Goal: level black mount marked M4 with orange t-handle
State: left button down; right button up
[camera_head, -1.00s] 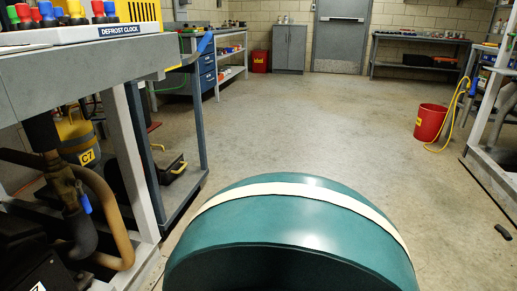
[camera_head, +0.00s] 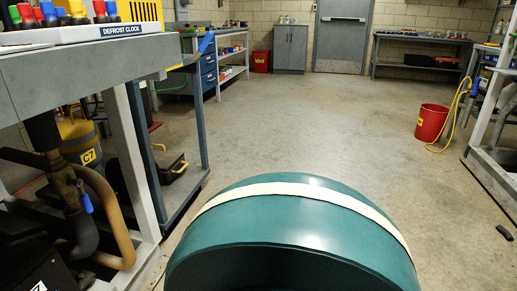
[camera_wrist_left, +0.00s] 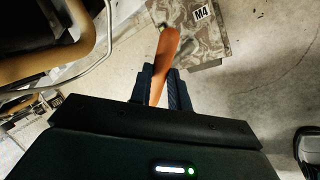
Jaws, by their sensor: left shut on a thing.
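In the left wrist view, my left gripper (camera_wrist_left: 160,90) is shut on a long orange handle (camera_wrist_left: 167,45). The handle stretches past the fingertips toward the top of the view. Its lower part is hidden between the fingers, and I cannot make out a T shape. A white label reading M4 (camera_wrist_left: 201,13) sits on a mottled grey-brown block (camera_wrist_left: 185,42) just beyond the handle, at the top right. The block does not look black here. The handle's far end overlaps its left edge; I cannot tell whether they touch. Neither gripper shows in the head view.
A tan pipe (camera_wrist_left: 45,62) and a thin pale tube run left of the gripper. In the head view, the rack frame (camera_head: 137,160) with pipes and a yellow C7 cylinder (camera_head: 80,140) stands left. A red bucket (camera_head: 430,122) stands right; the middle floor is clear.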

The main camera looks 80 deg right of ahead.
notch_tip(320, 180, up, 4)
jog(key=p, duration=0.4)
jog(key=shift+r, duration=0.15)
dwell(0.4)
dwell(0.7)
